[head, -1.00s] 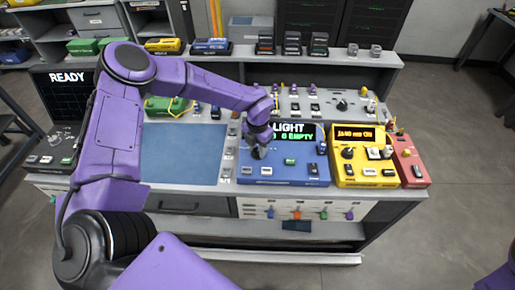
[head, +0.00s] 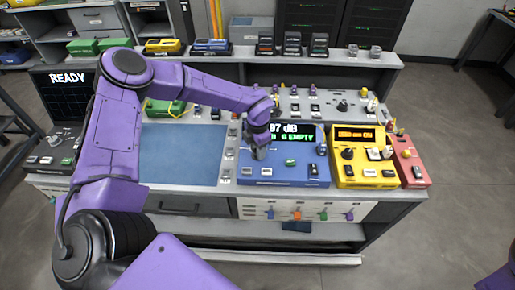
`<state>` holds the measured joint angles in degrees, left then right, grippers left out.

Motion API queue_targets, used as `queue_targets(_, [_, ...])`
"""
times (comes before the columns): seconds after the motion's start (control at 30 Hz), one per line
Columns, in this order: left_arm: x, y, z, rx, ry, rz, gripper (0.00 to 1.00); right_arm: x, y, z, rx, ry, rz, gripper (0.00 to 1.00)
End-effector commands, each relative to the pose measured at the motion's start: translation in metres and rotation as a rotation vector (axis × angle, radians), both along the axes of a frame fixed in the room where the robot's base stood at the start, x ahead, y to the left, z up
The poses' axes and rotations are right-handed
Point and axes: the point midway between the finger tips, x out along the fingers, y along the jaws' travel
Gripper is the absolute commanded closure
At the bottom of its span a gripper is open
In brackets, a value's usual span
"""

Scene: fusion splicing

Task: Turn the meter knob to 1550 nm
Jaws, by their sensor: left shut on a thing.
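The meter is a blue box (head: 290,173) on the bench, with a dark screen (head: 297,133) on its upper face. The screen shows white text ending in "07 dB" and a green line ending in "6 EMPTY"; my gripper hides the left part. My left gripper (head: 260,150) reaches down onto the upper left of the blue box and is shut on the dark meter knob (head: 259,153). The knob is mostly covered, so its pointer and setting cannot be read. My right gripper is not in view.
A yellow box (head: 362,172) with an orange display and a red box (head: 411,170) stand right of the meter. A clear blue mat (head: 181,155) lies to the left. A grey panel (head: 330,103) with small knobs and switches is behind. A "READY" screen (head: 67,90) stands far left.

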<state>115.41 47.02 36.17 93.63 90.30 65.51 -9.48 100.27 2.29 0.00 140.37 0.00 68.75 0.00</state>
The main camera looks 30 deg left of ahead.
Motion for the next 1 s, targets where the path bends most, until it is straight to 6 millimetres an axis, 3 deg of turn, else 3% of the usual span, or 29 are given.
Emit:
queue_targets(0.13, [0.001,0.0,0.001,0.001,-0.004,0.0,0.93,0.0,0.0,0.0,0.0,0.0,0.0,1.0])
queue_targets(0.17, [0.001,0.0,0.001,0.001,-0.004,0.0,0.59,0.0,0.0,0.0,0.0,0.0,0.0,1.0])
queue_targets(0.23, [0.001,0.0,0.001,0.001,-0.004,0.0,0.37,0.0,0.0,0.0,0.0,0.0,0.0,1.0])
queue_targets(0.6, [0.001,0.0,0.007,-0.001,-0.004,0.001,0.37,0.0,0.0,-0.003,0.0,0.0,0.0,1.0])
queue_targets(1.0, [0.002,0.0,0.092,0.001,-0.006,0.0,0.37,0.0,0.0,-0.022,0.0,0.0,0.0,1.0])
